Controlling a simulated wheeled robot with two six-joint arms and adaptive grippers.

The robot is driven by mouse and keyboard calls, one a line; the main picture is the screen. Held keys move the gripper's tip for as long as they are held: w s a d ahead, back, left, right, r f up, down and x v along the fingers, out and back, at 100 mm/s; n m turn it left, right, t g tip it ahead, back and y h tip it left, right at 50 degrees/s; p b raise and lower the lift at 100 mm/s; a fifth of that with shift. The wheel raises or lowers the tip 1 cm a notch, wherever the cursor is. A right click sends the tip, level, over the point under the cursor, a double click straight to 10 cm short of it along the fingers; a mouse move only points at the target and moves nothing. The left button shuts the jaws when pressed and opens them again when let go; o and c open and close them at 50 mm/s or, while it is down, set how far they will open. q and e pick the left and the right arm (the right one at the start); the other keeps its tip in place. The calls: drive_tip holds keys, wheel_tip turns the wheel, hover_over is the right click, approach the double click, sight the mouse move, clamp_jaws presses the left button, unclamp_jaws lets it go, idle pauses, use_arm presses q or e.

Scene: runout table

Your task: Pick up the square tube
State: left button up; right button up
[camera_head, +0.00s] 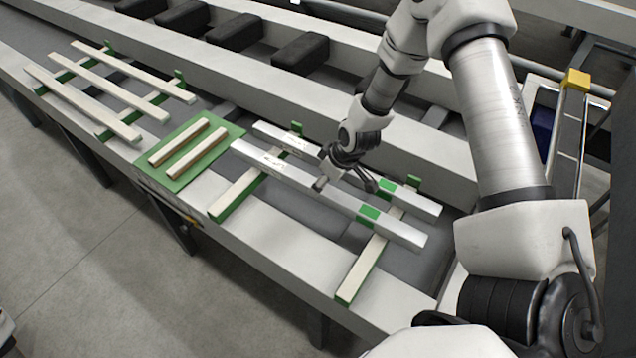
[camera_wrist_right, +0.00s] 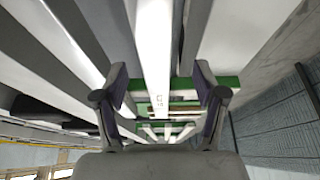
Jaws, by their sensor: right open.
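Two long pale square tubes lie side by side on the runout table, each with a green band near its near-right end. The front tube (camera_head: 285,173) and the rear tube (camera_head: 420,204) show in the head view, partly hidden by my right gripper (camera_head: 345,184). That gripper points down over the tubes, its fingers apart and nothing visibly held. In the right wrist view, one tube (camera_wrist_right: 155,55) runs lengthwise between the open fingers of the gripper (camera_wrist_right: 160,75). I cannot tell whether the fingers touch it. My left gripper is not in view.
The tubes rest across wood-topped green bearers (camera_head: 362,268). Left of them, a green mat (camera_head: 178,181) holds two short wooden strips (camera_head: 195,157). Farther left lie several long wooden strips (camera_head: 105,77). Dark blocks (camera_head: 300,52) line a channel behind. A yellow-capped frame (camera_head: 577,80) stands at right.

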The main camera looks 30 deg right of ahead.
drive_tip(key=b+x, duration=0.1)
drive_tip(key=x, duration=0.2)
drive_tip(key=shift+w+d+f, duration=0.25)
drive_tip(key=shift+w+f, duration=0.45)
drive_tip(key=shift+f, duration=0.3)
drive_tip(key=shift+s+a+r, duration=0.1)
drive_tip(key=shift+r, duration=0.1)
drive_tip(key=shift+s+a+r, duration=0.1)
drive_tip(key=shift+s+r, duration=0.05)
drive_tip(key=c, duration=0.5)
clamp_jaws()
drive_tip(key=shift+r, duration=0.1)
